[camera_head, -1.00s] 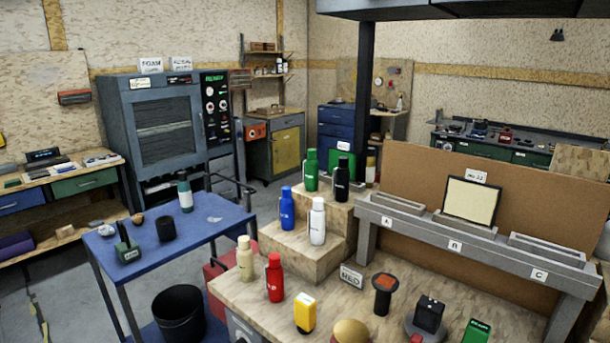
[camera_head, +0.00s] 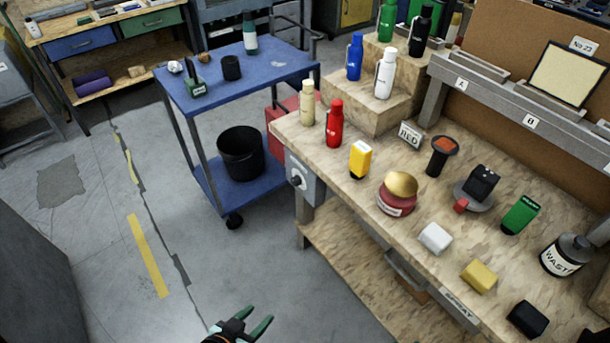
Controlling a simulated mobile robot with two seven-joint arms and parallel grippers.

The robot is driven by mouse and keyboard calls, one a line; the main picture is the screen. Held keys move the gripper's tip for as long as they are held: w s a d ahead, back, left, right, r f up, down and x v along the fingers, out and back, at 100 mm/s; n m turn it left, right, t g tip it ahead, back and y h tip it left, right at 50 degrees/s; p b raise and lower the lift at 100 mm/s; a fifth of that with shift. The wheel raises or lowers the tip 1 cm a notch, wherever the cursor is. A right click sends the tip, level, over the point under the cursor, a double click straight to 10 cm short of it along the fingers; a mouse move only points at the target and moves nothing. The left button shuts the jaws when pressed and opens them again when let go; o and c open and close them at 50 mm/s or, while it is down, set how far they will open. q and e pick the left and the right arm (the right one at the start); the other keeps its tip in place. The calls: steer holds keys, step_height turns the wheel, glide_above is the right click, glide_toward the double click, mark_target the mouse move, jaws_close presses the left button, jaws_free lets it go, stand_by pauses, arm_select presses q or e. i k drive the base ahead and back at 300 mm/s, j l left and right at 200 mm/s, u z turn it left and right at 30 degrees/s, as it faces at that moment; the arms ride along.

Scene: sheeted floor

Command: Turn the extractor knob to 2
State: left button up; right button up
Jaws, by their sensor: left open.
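A grey box (camera_head: 306,172) is fixed to the left end of the wooden workbench, below its top.
A blue cart (camera_head: 275,75) and black bin (camera_head: 240,153) stand left of the bench.

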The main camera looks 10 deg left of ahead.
mark_target(296, 180)
steer(key=i+j+z, duration=0.45)
steer(key=j, duration=1.6)
steer(key=j+z, duration=0.45)
steer(key=j, duration=1.6)
